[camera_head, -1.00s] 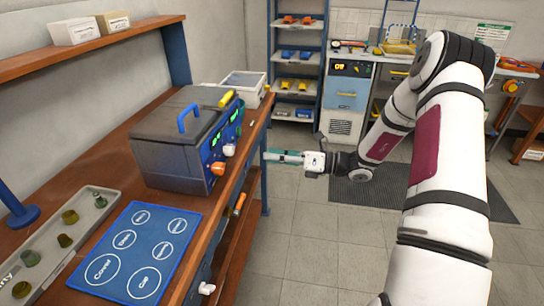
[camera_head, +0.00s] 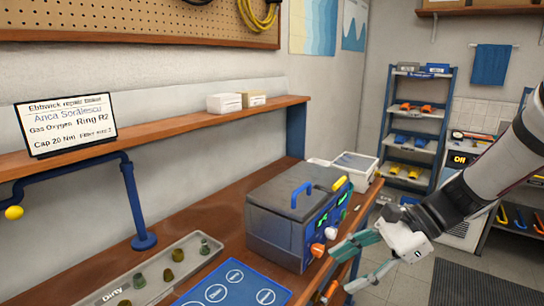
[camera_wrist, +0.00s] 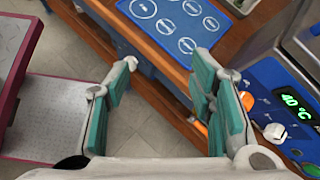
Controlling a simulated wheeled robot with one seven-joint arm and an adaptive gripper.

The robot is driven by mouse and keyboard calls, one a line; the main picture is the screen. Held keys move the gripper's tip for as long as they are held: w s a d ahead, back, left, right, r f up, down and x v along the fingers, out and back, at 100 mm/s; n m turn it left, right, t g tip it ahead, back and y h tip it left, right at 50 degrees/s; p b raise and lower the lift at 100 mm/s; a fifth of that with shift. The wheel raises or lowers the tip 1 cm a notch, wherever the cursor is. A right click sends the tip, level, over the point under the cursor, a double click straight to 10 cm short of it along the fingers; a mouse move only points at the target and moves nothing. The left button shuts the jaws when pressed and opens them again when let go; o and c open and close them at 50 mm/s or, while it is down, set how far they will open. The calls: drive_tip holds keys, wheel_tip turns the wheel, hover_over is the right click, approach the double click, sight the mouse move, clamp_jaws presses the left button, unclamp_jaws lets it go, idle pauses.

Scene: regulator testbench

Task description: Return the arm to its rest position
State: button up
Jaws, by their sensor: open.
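My gripper (camera_head: 342,268) is open and empty at the front edge of the workbench, right of the grey machine with a blue handle (camera_head: 272,222). Its teal fingers point left in the head view. The white and black arm reaches in from the right. In the wrist view my gripper (camera_wrist: 165,68) has its two fingers spread wide, with floor and the bench front between and beyond them.
The wooden bench carries a blue mat with white circles (camera_head: 215,292) and a tray marked Dirty (camera_head: 205,262) holding several greenish parts. The machine's knobs and 40 °C display (camera_wrist: 290,101) are close to the right finger.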

drive_tip(key=s+d+r+n+t+h, duration=0.1)
drive_tip(key=s+r+n+h, duration=0.2)
drive_tip(key=s+n, duration=0.2)
drive_tip(key=s+d+r+n+t+h+p, duration=0.1)
drive_tip(key=s+d+r+n+h, duration=0.1)
drive_tip(key=s+n, duration=0.3)
drive_tip(key=s+d+r+n+t+h, duration=0.1)
drive_tip(key=s+r+n+h, duration=0.3)
drive_tip(key=s, duration=0.5)
drive_tip(key=shift+d+n+t+h+p, duration=0.25)
drive_tip(key=shift+n+t+h+p, duration=0.2)
drive_tip(key=shift+n, duration=0.55)
